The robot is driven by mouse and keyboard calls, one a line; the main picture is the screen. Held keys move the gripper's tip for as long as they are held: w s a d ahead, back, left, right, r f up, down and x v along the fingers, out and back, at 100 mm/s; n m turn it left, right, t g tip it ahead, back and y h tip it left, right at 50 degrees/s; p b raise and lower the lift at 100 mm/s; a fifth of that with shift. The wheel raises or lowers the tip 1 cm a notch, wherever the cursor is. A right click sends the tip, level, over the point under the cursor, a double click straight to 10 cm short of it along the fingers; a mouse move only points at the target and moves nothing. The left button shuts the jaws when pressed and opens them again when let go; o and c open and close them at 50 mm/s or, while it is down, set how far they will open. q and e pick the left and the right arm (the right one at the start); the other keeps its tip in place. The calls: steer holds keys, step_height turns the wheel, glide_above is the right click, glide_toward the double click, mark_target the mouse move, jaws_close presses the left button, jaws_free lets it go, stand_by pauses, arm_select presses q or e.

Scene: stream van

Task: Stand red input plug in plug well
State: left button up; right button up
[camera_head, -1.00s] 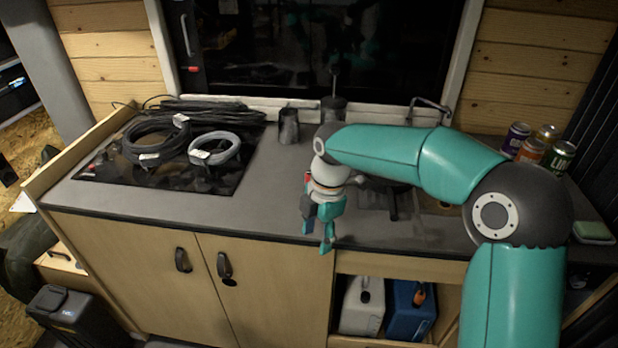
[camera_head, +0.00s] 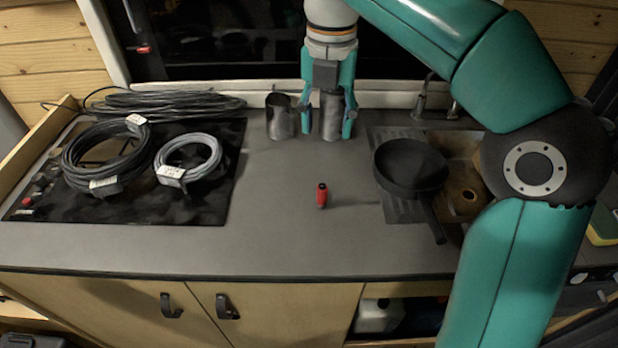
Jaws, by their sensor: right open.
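A small red plug (camera_head: 321,197) with a dark top stands upright on the middle of the grey counter. I cannot make out a plug well around its base. My right gripper (camera_head: 326,122) is open and points down at the back of the counter, behind the plug and apart from it. Its teal fingers are on either side of a dark metal cup (camera_head: 330,118); I cannot tell whether they touch it. My left gripper is not in view.
Another metal cup (camera_head: 279,118) stands left of the gripper. A black pan (camera_head: 410,167) sits at the right by the sink (camera_head: 463,190). Coiled cables (camera_head: 188,158) lie on the black hob (camera_head: 150,206) at left. The counter around the plug is clear.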

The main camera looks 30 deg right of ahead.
steer(key=b, duration=0.3)
glide_above(322, 186)
step_height(322, 186, down, 10)
steer(key=shift+s+d+r, duration=0.1)
steer(key=shift+f, duration=3.35)
jaws_close()
